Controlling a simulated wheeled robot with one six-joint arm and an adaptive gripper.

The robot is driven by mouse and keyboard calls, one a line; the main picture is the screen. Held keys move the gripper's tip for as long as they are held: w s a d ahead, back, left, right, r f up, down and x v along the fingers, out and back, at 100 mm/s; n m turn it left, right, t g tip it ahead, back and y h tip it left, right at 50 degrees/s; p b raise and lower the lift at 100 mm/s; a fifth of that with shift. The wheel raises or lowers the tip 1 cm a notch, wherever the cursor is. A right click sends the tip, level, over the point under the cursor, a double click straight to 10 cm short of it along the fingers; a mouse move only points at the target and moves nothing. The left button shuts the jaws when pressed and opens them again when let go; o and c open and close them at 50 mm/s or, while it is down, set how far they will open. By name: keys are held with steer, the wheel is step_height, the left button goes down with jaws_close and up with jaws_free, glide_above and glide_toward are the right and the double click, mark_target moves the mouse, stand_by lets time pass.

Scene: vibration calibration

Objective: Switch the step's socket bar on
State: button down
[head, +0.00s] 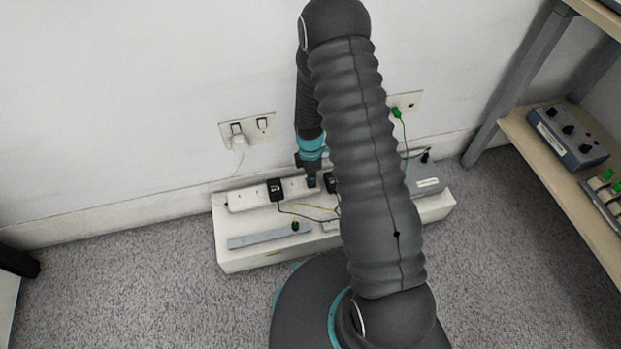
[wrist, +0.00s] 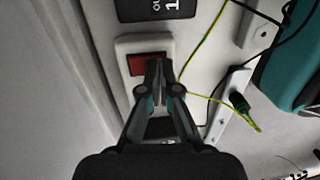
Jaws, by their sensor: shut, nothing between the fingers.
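The white socket bar (head: 248,198) lies along the back of a low white step (head: 240,258) against the wall. In the wrist view, the end of the bar (wrist: 124,47) carries a red rocker switch (wrist: 138,66). My gripper (head: 311,182) is shut and empty, pointing down at the bar. In the wrist view, the fingertips (wrist: 160,66) are over the right part of the red rocker and hide some of it. I cannot tell whether they touch it, or which way the rocker is tipped.
A black adapter (head: 275,190) is plugged into the bar. A grey strip (head: 262,238) with a green plug (head: 295,227) lies at the step's front. Yellow-green and black cables cross the step. A wall socket (head: 247,131) is above; a wooden shelf (head: 540,145) stands right.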

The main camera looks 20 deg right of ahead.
steer(key=shift+f, duration=0.15)
steer(key=shift+w+r, duration=0.2)
steer(key=shift+w, duration=0.55)
step_height(320, 180, up, 14)
steer(key=s+p, duration=0.1)
steer(key=p, duration=0.2)
steer(key=shift+s, duration=0.4)
stand_by(0.5)
